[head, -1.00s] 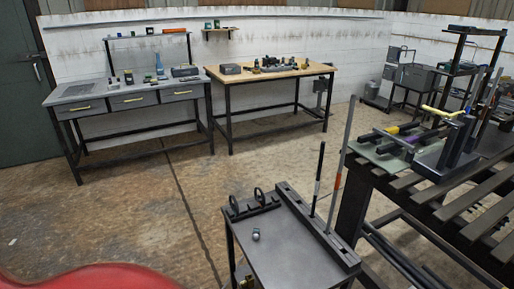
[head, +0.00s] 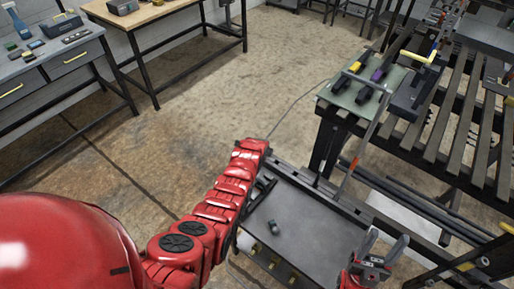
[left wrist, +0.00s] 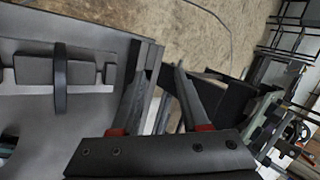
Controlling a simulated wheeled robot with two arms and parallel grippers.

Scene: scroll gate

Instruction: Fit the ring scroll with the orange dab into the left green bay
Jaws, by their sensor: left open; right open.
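A tall grey rod with an orange band (head: 351,165) rises from the dark rail along the small table; its lower end is hidden. A dark ring (left wrist: 60,80) stands edge-on against grey parts in the left wrist view. I cannot tell whether it carries an orange dab. My left gripper (left wrist: 158,82) is open, with nothing visible between its fingers, to the right of that ring. In the head view my left arm hides most of the ring rack. My right gripper (head: 387,238) is open and empty over the table's near right part. I cannot identify the left green bay with certainty.
A small dark cylinder (head: 274,227) lies on the small grey table (head: 310,232). A slatted bench (head: 455,130) stands at the right, with a green plate (head: 346,97) carrying yellow- and purple-marked black parts. Open floor lies beyond the small table.

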